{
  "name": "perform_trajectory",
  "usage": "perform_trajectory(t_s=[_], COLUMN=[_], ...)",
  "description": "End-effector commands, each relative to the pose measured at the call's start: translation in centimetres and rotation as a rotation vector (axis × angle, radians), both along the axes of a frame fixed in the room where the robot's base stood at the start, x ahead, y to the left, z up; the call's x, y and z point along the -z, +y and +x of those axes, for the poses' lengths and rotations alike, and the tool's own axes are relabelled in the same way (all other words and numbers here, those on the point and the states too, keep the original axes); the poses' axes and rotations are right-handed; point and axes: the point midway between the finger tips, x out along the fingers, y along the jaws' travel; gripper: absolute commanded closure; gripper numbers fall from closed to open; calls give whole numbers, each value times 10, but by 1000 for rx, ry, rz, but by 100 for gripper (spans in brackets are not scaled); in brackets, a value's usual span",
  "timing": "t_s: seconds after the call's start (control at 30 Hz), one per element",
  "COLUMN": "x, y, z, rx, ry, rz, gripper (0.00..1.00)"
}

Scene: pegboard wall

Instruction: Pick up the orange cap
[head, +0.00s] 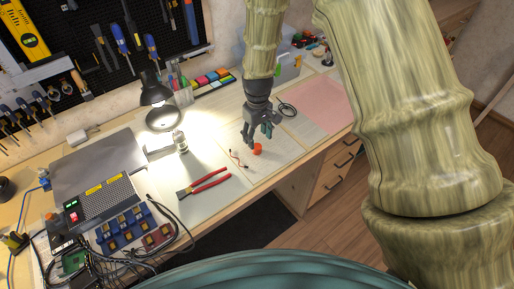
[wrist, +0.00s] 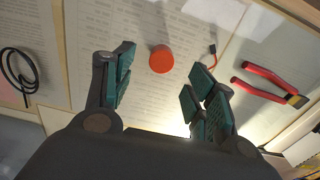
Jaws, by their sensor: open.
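The orange cap (head: 257,148) is a small round orange piece on the printed paper sheets on the workbench. In the wrist view the cap (wrist: 161,59) lies just beyond and between my fingertips, apart from them. My gripper (head: 258,136) hangs over the bench close to the cap, at its upper left in the head view. In the wrist view my gripper (wrist: 160,82) is open, with teal finger pads on both sides and nothing between them.
A small red-and-black cable (wrist: 209,59) lies close beside the cap. Red-handled pliers (head: 203,184) lie further off. A black cable coil (head: 287,109) and pink mat (head: 320,105) are on the other side. A desk lamp (head: 156,90) and electronics stand at left.

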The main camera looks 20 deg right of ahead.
Motion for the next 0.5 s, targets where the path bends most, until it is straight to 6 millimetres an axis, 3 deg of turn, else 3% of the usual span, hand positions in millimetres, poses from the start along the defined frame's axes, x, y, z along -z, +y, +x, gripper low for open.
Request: perform_trajectory(t_s=[0.5], x=[44], y=[0], z=[-2], rx=[2], ry=[1], rz=[0], gripper=[44])
